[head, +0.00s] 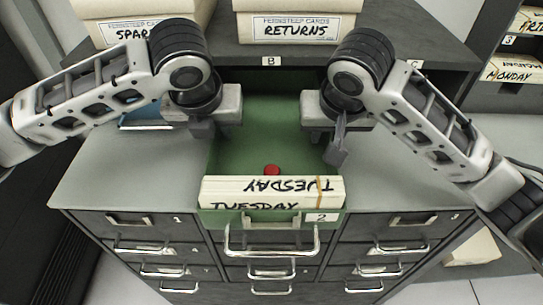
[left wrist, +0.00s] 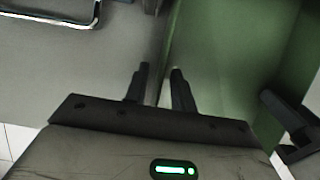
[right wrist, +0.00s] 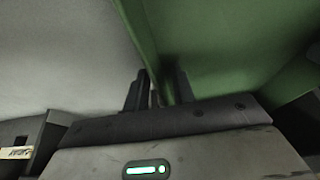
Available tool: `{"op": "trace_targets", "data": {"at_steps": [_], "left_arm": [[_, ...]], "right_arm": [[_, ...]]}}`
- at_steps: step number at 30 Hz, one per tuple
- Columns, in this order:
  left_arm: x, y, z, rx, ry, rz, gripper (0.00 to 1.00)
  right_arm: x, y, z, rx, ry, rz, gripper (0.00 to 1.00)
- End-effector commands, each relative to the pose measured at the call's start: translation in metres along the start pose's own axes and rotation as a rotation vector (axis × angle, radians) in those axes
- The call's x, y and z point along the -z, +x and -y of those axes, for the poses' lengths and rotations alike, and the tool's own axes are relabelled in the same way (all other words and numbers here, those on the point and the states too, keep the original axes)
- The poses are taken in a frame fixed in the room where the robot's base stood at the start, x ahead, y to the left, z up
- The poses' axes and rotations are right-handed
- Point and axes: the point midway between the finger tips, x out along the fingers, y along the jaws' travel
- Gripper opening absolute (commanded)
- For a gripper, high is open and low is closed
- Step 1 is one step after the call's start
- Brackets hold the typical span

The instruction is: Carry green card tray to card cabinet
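The green card tray (head: 262,135) lies along the middle of the grey cabinet top. A card pack marked TUESDAY (head: 272,192) stands at its front end, and a small red piece (head: 272,170) lies behind the pack. My left gripper (head: 200,128) is at the tray's left wall; the left wrist view shows its fingers (left wrist: 160,82) on either side of the rim. My right gripper (head: 337,150) is at the right wall; the right wrist view shows its fingers (right wrist: 160,88) close around that rim. Whether either pair of fingers presses on the wall is unclear.
The card cabinet (head: 190,235) has several numbered, handled drawers below the tray. Boxes marked SPAR (head: 130,33) and RETURNS (head: 290,28) stand on a shelf behind. Another rack (head: 500,90) with a MONDAY pack is at the far right.

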Motion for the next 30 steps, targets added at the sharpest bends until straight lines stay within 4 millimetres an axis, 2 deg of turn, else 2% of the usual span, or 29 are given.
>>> {"op": "trace_targets", "data": {"at_steps": [5, 12, 18, 25, 30], "left_arm": [[-0.001, -0.018, 0.001, 0.003, 0.001, 0.005, 0.25], [-0.001, -0.069, 0.001, 0.003, 0.001, 0.006, 0.25], [-0.001, -0.104, 0.001, 0.002, 0.001, 0.003, 0.25], [0.0, -0.119, 0.0, 0.0, 0.0, 0.001, 0.25], [0.0, -0.12, 0.0, 0.0, 0.0, 0.0, 0.25]], "right_arm": [[0.0, 0.0, 0.0, 0.0, 0.0, -0.001, 0.25], [0.0, 0.0, 0.0, 0.0, 0.0, -0.001, 0.25], [0.0, 0.0, 0.0, 0.0, 0.0, -0.001, 0.25], [0.001, -0.004, 0.0, 0.002, 0.0, -0.002, 0.25], [0.001, -0.029, 0.001, 0.004, -0.003, -0.007, 0.25]]}}
